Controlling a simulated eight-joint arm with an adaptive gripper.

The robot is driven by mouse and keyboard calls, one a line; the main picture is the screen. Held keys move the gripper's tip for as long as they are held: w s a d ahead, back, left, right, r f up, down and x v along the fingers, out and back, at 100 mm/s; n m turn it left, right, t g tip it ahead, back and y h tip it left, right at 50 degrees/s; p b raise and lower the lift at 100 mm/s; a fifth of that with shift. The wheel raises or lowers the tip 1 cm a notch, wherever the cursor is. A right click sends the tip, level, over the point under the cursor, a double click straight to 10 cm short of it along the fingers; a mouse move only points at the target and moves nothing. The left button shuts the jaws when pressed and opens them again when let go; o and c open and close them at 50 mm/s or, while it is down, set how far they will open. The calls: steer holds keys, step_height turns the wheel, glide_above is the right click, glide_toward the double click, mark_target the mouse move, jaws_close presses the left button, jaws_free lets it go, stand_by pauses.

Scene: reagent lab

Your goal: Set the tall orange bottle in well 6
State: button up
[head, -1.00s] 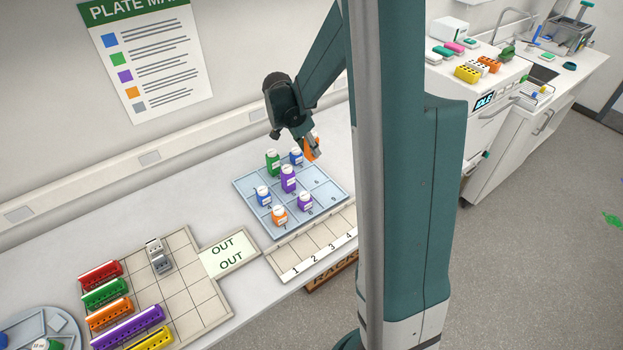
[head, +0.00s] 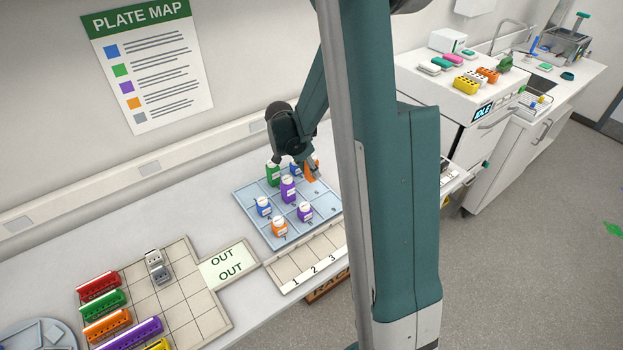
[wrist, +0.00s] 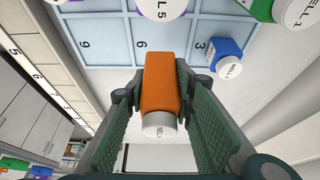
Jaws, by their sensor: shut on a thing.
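The tall orange bottle (head: 311,173) is in my gripper (head: 307,168), above the right back part of the blue-grey well tray (head: 247,203). In the wrist view, my gripper (wrist: 160,100) is shut on the orange body (wrist: 161,80), with its white cap (wrist: 160,131) toward the bottom of the picture. The labels 6 (wrist: 140,44) and 3 (wrist: 200,46) show beyond it, either side of the bottle. The well under its base is hidden, and I cannot tell if it touches the tray.
Other bottles stand in the tray: a green one (head: 273,176), a tall purple one (head: 289,191), a short purple one (head: 305,212), a short orange one (head: 279,228) and blue ones (head: 264,207), one (wrist: 229,63) close to the held bottle. A numbered rack strip (head: 300,268) lies in front.

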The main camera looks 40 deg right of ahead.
mark_target(312, 178)
steer(key=shift+f, duration=0.2)
steer(key=shift+f, duration=2.05)
steer(key=shift+f, duration=0.2)
steer(key=o, duration=0.9)
steer(key=shift+r, duration=0.25)
steer(key=v, duration=1.2)
